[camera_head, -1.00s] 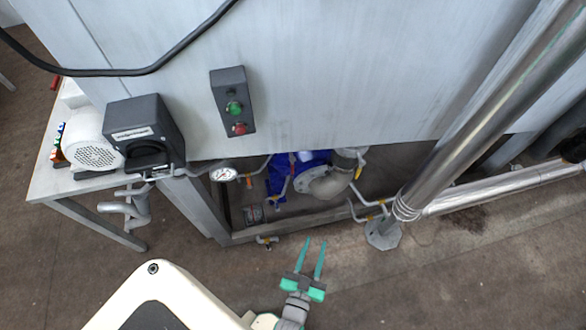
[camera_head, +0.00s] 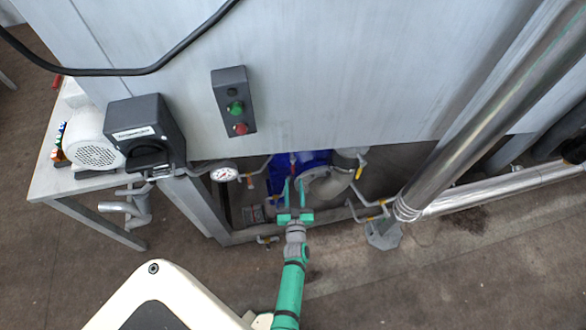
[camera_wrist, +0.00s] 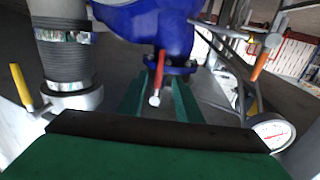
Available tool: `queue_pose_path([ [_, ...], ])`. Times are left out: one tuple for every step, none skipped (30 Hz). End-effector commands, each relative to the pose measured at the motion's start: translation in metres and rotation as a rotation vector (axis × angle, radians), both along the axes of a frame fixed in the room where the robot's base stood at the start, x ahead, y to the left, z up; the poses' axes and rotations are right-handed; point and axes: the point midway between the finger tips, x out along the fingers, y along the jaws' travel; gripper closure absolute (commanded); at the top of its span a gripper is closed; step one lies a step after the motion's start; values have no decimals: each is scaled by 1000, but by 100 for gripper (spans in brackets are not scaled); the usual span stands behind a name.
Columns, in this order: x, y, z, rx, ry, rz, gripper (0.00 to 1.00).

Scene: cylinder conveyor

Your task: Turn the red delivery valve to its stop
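The red valve handle (camera_wrist: 158,72) shows in the wrist view, standing upright below the blue pump body (camera_wrist: 150,25), with a pale rounded end at the bottom. My gripper (camera_wrist: 158,85) is open, with one green finger on each side of the handle in the picture. I cannot tell whether either finger touches it. In the head view my gripper (camera_head: 294,183) reaches under the machine's edge in front of the blue pump (camera_head: 318,158).
A pressure gauge (camera_head: 224,174) is left of my gripper; it also shows in the wrist view (camera_wrist: 272,132). A yellow handle (camera_wrist: 22,85) and an orange handle (camera_wrist: 260,62) flank the pump. The grey machine panel (camera_head: 330,80) overhangs; a steel pipe (camera_head: 470,115) slopes at right.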

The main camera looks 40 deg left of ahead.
Motion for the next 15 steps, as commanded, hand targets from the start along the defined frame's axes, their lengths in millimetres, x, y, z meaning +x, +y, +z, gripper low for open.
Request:
queue_pose_path([
  [9,6,1,1,-2,0,68],
  [13,9,1,1,-2,0,68],
  [18,14,2,2,-2,1,68],
  [22,17,1,1,-2,0,68],
  [27,20,1,0,-2,1,68],
  [31,25,1,1,-2,1,68],
  [35,27,1,1,-2,1,68],
  [39,30,1,1,-3,1,68],
  [43,34,1,1,-2,1,68],
  [46,36,1,1,-2,1,68],
  [49,39,1,0,-2,1,68],
  [51,41,0,1,-1,1,68],
  [54,42,0,1,-1,1,68],
  [56,44,1,1,-2,1,68],
  [58,46,1,1,-1,1,68],
])
